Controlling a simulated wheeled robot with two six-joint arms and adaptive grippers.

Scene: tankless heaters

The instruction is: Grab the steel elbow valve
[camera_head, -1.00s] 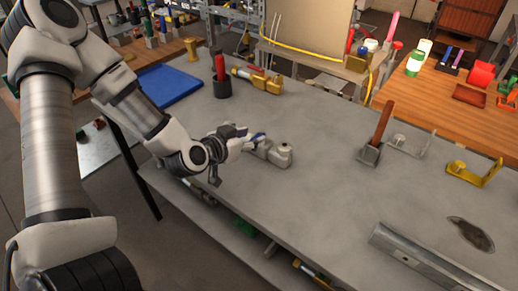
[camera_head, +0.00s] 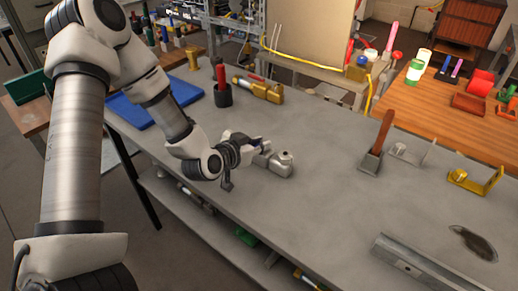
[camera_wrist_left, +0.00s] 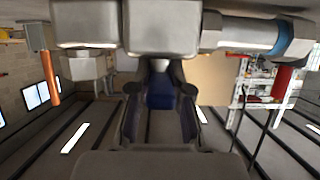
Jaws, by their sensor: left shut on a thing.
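The steel elbow valve (camera_head: 281,163) lies on the grey bench top in the head view, with its capped elbow end to the right. My left gripper (camera_head: 256,147) is at the valve's left end, shut on it. In the left wrist view, which is upside down, the valve's steel body (camera_wrist_left: 150,30) fills the top, with a blue band on its right arm. My left fingers (camera_wrist_left: 160,88) show below it with a blue piece between them. The exact grip contact is partly hidden. My right gripper is not in view.
A black cup (camera_head: 222,95) with a red handle and a brass tool (camera_head: 262,90) are behind. A steel rail (camera_head: 420,263) lies at front right. The middle bench is clear.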

